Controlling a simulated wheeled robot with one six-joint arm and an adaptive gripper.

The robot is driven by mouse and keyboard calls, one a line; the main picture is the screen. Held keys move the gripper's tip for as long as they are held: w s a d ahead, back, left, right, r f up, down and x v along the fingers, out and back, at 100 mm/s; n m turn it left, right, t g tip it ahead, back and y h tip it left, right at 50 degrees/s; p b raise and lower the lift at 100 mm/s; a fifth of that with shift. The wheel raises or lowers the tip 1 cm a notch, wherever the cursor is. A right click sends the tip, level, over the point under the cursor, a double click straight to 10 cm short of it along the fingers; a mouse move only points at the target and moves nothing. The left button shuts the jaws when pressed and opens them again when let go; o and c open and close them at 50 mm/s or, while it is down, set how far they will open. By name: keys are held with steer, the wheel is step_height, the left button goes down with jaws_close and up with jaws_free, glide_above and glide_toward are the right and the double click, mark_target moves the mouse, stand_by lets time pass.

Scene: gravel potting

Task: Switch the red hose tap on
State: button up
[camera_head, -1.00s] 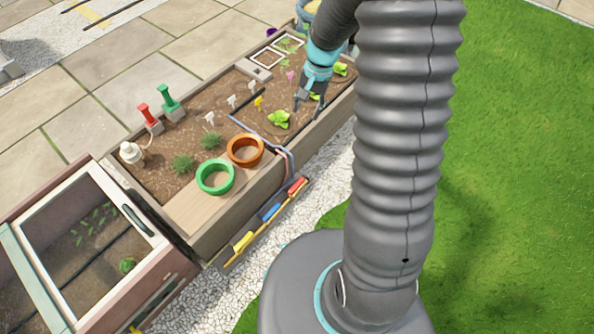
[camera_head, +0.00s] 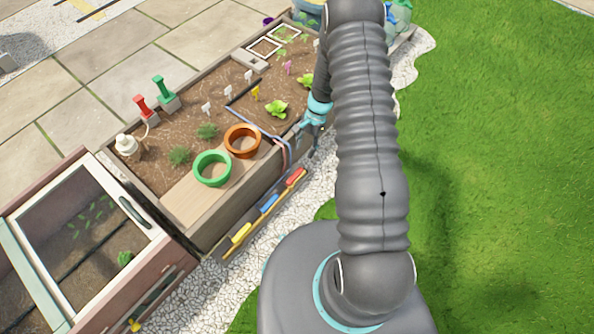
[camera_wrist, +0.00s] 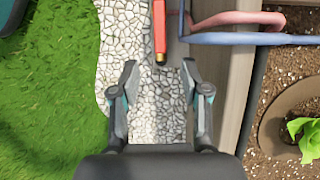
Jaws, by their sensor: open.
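A red handle (camera_head: 296,177) sits at the far end of a row on the front side of the planter, beside a blue handle (camera_head: 269,203) and a yellow handle (camera_head: 241,233). In the wrist view the red handle (camera_wrist: 159,28) is a narrow red bar with a dark tip, pointing towards my gripper. My gripper (camera_wrist: 160,78) is open and empty, its fingertips on either side of the line of the bar and just short of its tip. In the head view my gripper (camera_head: 306,127) is at the planter's front edge, partly hidden by my arm.
A pinkish-red hose (camera_wrist: 235,18) and a blue hose (camera_wrist: 245,39) cross the planter wall (camera_wrist: 237,95) beside the red handle. White gravel (camera_wrist: 150,105) and grass lie in front.

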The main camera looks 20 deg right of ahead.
mark_target(296, 174)
steer(key=x, duration=1.1)
steer(key=shift+f+b, duration=0.1)
steer(key=shift+b, duration=0.25)
jaws_close()
